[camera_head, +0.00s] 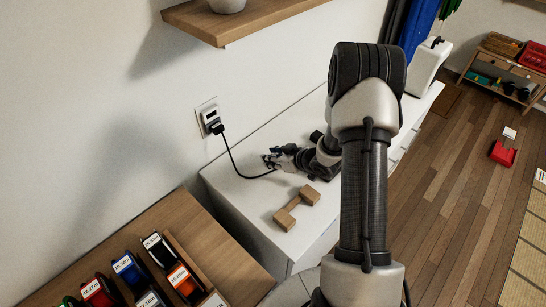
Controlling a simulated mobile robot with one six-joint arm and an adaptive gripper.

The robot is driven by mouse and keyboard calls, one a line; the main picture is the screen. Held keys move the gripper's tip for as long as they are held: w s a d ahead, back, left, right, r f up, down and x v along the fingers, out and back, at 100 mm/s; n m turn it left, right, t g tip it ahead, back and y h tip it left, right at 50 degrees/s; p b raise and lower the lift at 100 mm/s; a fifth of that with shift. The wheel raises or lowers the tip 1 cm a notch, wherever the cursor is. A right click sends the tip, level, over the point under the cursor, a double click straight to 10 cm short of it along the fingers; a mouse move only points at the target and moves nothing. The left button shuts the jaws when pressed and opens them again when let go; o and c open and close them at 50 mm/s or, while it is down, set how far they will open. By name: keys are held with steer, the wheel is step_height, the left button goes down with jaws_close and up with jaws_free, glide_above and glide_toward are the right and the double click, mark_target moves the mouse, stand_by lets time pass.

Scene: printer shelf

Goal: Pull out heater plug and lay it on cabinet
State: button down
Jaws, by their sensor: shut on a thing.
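My gripper (279,160) is low over the white cabinet (240,186), beside the wall, with its fingers pointing left. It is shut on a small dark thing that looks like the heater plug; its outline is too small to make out. A wall outlet (208,112) holds a black plug or adapter (215,127). A black cable (232,163) hangs from it and curves down to the cabinet top, ending from view by my fingers. I cannot tell whether the held thing touches the cabinet.
A wooden dumbbell-shaped block (296,207) lies on the cabinet in front of my gripper. A wooden rack of labelled spools (130,270) stands lower left. A wall shelf (240,22) hangs above. A white appliance (428,66) is at the cabinet's far end. Cabinet top left of the block is clear.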

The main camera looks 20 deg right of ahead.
steer(key=shift+f+b, duration=0.5)
steer(key=shift+f, duration=0.25)
steer(key=c, duration=1.2)
jaws_free()
steer(key=shift+o, duration=0.2)
steer(key=shift+r, duration=0.1)
steer(key=v, duration=1.2)
